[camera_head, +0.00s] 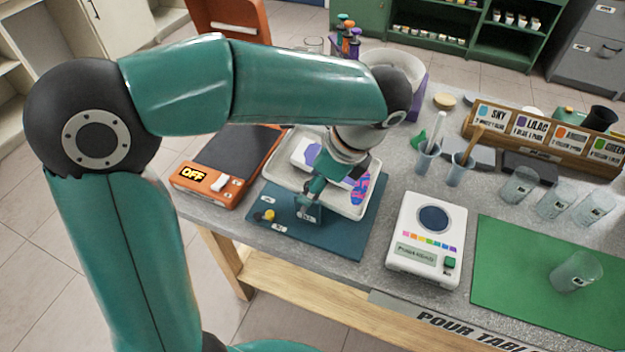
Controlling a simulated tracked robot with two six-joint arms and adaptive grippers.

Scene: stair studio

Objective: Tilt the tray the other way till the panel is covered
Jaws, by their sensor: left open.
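The white tray (348,209) sits on a dark blue mat (345,243) in the middle of the table. Inside it lies a white panel (305,152) with purple and blue paint patches on it. A pink and purple patch shows at the tray's right side. My left arm reaches over from the left, and its left gripper (308,208) is open at the tray's near edge. The gripper and wrist hide part of the tray and panel, so I cannot tell whether it touches the rim. My right gripper is not in view.
An orange device (205,186) reading OFF stands left of the mat. A white colour meter (427,240) stands to the right, beside a green mat (520,290) with a clear cup (576,271). More cups and a wooden label rack (545,140) stand at the back right.

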